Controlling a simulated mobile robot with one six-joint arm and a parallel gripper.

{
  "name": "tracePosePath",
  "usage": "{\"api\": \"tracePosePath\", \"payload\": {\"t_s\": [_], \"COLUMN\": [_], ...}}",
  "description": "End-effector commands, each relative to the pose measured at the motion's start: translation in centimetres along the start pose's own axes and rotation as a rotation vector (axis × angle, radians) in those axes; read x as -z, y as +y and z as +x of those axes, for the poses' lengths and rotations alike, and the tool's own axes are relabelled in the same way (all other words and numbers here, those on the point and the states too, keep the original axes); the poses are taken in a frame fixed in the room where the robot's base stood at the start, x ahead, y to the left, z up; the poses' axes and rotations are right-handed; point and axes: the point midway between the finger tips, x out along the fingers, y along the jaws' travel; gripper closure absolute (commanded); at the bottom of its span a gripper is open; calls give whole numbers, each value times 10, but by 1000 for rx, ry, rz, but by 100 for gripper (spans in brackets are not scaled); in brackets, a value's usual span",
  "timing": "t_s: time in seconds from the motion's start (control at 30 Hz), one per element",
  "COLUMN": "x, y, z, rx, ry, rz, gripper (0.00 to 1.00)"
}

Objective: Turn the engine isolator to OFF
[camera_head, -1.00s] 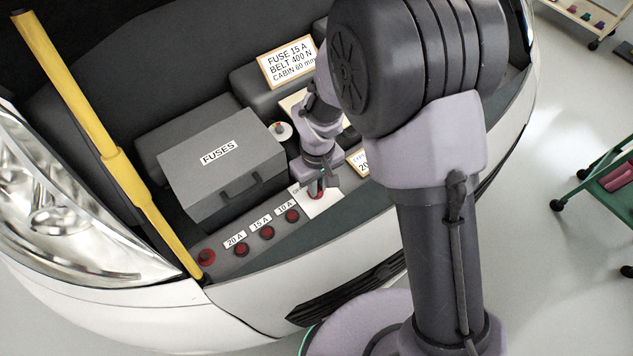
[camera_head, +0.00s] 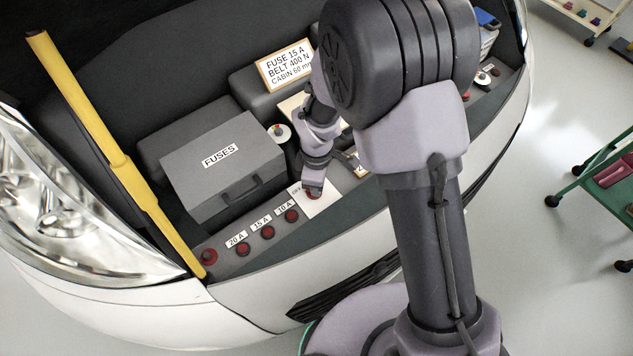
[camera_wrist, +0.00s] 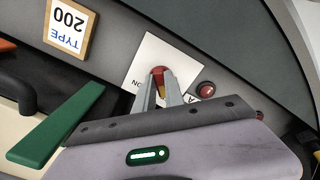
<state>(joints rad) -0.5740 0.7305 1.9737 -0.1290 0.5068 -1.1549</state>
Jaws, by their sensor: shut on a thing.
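The engine isolator is a red knob (camera_wrist: 158,71) on a square white plate (camera_wrist: 150,52) in the wrist view. The word ON reads upside down on the plate, left of the knob. In the head view the plate (camera_head: 322,203) lies on the front ledge, right of the row of red knobs. My gripper (camera_wrist: 163,86) is shut on the red knob, its two fingers reaching down either side of it. It also shows in the head view (camera_head: 314,190), where it hides most of the knob. The knob's exact angle is hard to tell.
Red fuse knobs (camera_head: 268,232) marked 20 A, 15 A and 10 A sit left of the plate. A grey FUSES box (camera_head: 225,165) stands behind them. A yellow prop (camera_head: 105,145) rises at the left. A TYPE 200 sign (camera_wrist: 70,27) is nearby.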

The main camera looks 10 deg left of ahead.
Motion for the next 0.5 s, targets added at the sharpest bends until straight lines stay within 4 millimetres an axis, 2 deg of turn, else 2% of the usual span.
{"api": "tracePosePath", "payload": {"t_s": [0.5], "x": [0], "y": [1], "z": [0], "rx": [-1], "ry": [0], "rz": [-66], "gripper": [100]}}
